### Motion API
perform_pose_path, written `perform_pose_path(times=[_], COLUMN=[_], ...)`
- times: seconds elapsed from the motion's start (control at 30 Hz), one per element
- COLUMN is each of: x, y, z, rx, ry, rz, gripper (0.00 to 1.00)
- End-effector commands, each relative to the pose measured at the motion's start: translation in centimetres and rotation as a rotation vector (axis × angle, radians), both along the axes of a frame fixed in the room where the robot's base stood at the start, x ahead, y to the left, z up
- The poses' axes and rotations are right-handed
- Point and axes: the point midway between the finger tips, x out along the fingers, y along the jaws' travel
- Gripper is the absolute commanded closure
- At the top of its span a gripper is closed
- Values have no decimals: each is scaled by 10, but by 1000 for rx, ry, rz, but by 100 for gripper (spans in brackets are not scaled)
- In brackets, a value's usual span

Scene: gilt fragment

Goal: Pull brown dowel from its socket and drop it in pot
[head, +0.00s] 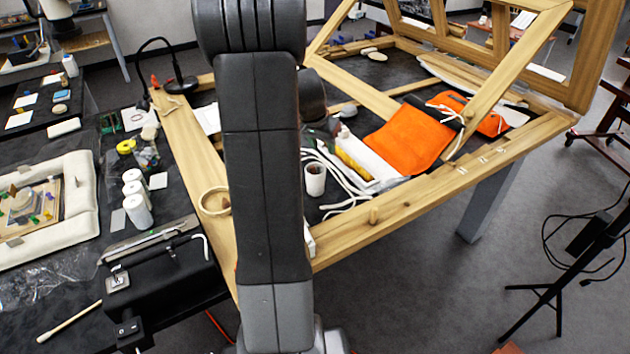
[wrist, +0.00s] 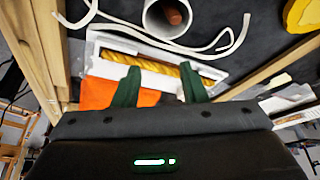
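The white pot (head: 315,185) stands on the black table top inside the wooden frame, just right of my arm. In the wrist view the pot (wrist: 149,20) is at the top edge, partly cut off. A brown rounded rod end (wrist: 175,14), which looks like a dowel, lies inside it.
White cord (head: 347,204) loops around the pot. A gilt piece (wrist: 135,57) in a white tray is seen past my fingers. Orange cloth (head: 408,140) lies to the right. A black case (head: 160,275) and white jars (head: 137,210) stand to the left.

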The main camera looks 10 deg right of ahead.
Motion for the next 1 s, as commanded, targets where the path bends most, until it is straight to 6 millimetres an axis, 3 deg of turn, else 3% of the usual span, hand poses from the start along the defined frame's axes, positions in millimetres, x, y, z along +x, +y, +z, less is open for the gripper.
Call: perform_pose_path(times=[0.27, 0.7, 1.0], x=[-4, -31, -40], y=[4, 27, 34], z=[16, 101, 127], rx=[0, -1, 0], ry=[-4, -6, 0], rz=[0, 1, 0], gripper=[61, 61, 61])
